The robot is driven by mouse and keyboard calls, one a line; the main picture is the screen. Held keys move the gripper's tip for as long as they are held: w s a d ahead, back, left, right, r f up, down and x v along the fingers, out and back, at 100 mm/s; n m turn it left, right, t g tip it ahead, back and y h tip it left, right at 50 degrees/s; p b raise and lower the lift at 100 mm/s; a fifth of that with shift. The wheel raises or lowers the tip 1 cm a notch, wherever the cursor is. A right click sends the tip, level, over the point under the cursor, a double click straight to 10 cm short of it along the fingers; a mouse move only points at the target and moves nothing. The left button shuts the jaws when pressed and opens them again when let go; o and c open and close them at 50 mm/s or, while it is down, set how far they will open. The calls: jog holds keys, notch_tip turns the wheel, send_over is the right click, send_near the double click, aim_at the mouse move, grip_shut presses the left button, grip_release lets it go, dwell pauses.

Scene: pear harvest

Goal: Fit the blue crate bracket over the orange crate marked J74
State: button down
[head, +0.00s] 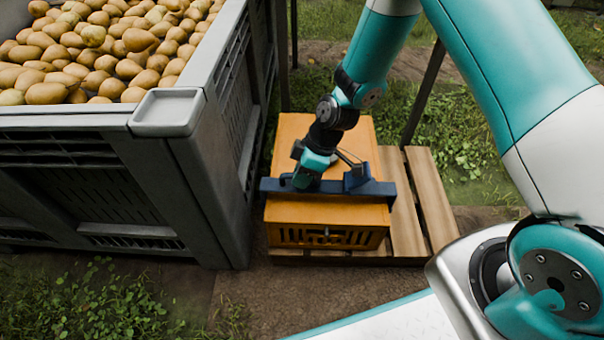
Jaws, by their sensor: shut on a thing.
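The orange crate (325,215) sits on a wooden pallet, with its slotted front facing me. No J74 marking is readable on it. The blue crate bracket (340,192) lies across the crate's top near the front edge. Its left end sticks out a little past the crate's left side, and its right end is at about the right edge. A raised blue block (356,178) stands on its right half. My gripper (307,180) points down at the bracket's left half and is shut on it. The fingertips are mostly hidden. I cannot tell whether the bracket is fully seated.
A large grey bin (175,110) full of pears (90,45) stands close on the crate's left, leaving a narrow gap. The wooden pallet (432,200) shows bare slats to the right. Dark thin posts (424,92) rise behind. Soil and grass surround the pallet.

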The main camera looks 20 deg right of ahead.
jog(key=shift+f+b, duration=1.15)
jog(key=shift+f, duration=0.75)
dwell(0.4)
jog(key=c, duration=1)
grip_release()
jog(key=s+p+v, duration=0.1)
jog(key=p+v, duration=0.7)
jog(key=v, duration=0.9)
jog(key=s+a+r+m, duration=0.2)
jog(key=s+r, duration=0.1)
jog(key=r, duration=0.5)
jog(key=s+a+r+m, duration=0.1)
jog(key=s+a+r, duration=0.25)
jog(key=r, duration=0.45)
jog(key=s+r+m, duration=0.2)
jog(key=s+r, duration=0.2)
jog(key=s, duration=0.3)
jog(key=s+r+m, duration=0.2)
jog(key=s+r, duration=0.3)
jog(key=s, duration=0.2)
jog(key=shift+h, duration=0.4)
notch_tip(320, 180, up, 37)
jog(key=p, duration=3.8)
jog(key=shift+w+a+r, duration=0.1)
jog(key=shift+w+r, duration=0.05)
jog(key=shift+r, duration=0.05)
